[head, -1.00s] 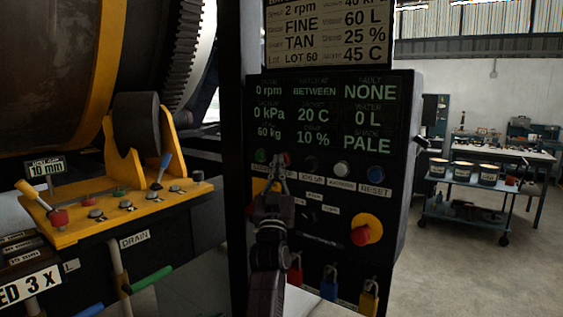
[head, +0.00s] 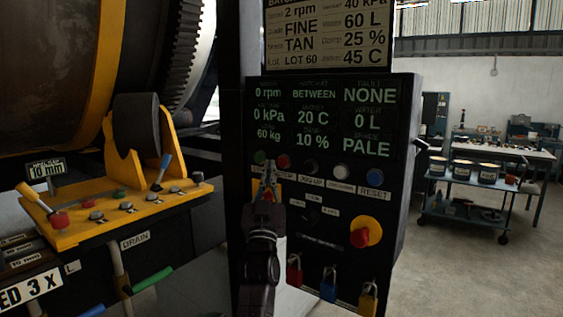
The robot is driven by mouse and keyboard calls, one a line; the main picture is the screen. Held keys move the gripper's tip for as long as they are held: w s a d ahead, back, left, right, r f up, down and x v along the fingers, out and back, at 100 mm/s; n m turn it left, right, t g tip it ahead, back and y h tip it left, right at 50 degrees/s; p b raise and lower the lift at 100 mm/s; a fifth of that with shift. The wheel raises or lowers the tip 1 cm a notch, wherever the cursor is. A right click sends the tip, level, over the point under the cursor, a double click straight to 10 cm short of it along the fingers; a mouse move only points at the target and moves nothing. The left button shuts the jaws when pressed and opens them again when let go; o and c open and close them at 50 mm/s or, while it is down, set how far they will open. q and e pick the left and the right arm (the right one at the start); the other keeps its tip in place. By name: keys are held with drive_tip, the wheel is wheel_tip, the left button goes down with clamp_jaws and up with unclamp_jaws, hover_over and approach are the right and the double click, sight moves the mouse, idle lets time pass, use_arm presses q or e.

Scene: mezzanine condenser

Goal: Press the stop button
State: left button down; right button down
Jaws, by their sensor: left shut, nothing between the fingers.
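The black control panel (head: 335,200) stands in front of me with a row of buttons under its green-lettered display. A small red button (head: 283,161), apparently the stop button, is in that row, just right of a green one (head: 260,157). Its label is not readable. My left gripper (head: 269,166) is shut and empty, pointing up at the panel. Its tips appear just left of the red button, between it and the green one. I cannot tell whether they touch the panel. My right gripper is out of view.
A larger red mushroom button on a yellow plate (head: 371,226) is lower right on the panel. Several padlocks (head: 329,284) hang below. A yellow lever console (head: 120,210) and a large drum (head: 45,75) are left. A blue cart (head: 470,200) stands behind right, with open floor around it.

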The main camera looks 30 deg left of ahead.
use_arm(q)
drive_tip(key=s, duration=0.3)
drive_tip(key=shift+s+a+p, duration=0.1)
drive_tip(key=shift+p, duration=0.3)
idle(0.5)
